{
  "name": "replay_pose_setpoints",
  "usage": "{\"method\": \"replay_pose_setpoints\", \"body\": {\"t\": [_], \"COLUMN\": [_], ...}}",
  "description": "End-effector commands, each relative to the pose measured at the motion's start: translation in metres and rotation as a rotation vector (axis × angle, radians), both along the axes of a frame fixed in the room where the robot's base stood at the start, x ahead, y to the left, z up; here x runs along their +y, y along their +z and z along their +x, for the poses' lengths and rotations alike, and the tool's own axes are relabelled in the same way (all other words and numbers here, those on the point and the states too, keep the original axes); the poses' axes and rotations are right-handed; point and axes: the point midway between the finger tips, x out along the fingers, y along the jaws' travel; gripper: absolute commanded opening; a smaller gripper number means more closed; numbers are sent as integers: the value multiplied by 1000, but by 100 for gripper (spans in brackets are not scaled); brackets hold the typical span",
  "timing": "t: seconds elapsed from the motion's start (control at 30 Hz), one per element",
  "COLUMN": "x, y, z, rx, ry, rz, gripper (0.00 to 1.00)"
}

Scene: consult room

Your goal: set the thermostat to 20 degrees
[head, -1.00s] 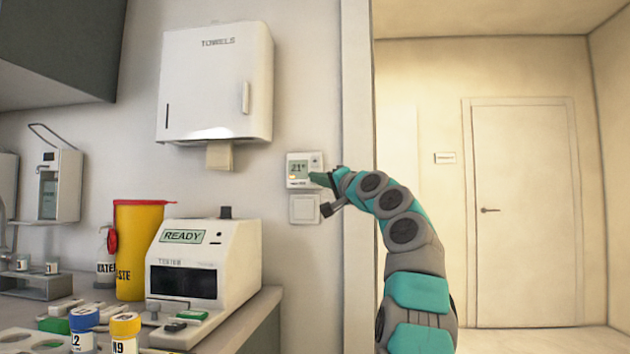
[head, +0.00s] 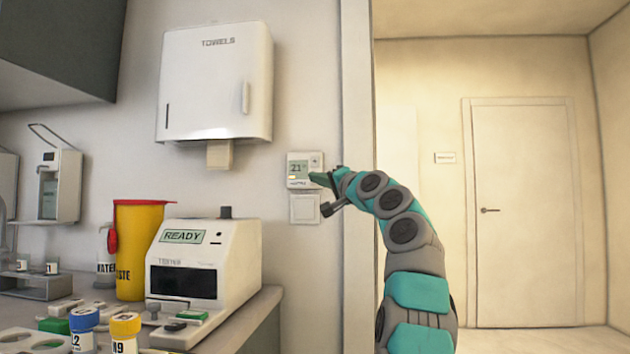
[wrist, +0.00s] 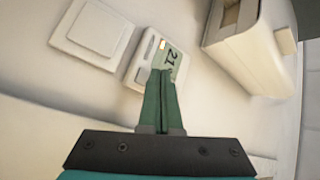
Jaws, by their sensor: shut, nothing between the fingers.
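The thermostat (head: 299,169) is a small white box on the wall under the towel dispenser. Its greenish display reads 21 in the head view. In the wrist view my gripper (wrist: 161,74) overlaps the display's edge and hides part of the thermostat's face. I cannot tell whether the tips touch it.
A white wall switch (head: 304,208) sits just below the thermostat. The towel dispenser (head: 215,85) hangs above left. A tester (head: 205,265) marked READY and a yellow waste bin (head: 138,250) stand on the counter. A doorway opens on the right.

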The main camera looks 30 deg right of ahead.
Motion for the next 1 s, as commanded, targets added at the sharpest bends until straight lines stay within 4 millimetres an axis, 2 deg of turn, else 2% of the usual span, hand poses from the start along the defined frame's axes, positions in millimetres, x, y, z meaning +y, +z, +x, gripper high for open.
{"method": "replay_pose_setpoints", "body": {"t": [1.0], "x": [-6], "y": [1], "z": [9], "rx": [0], "ry": [0], "rz": [1], "gripper": [0]}}
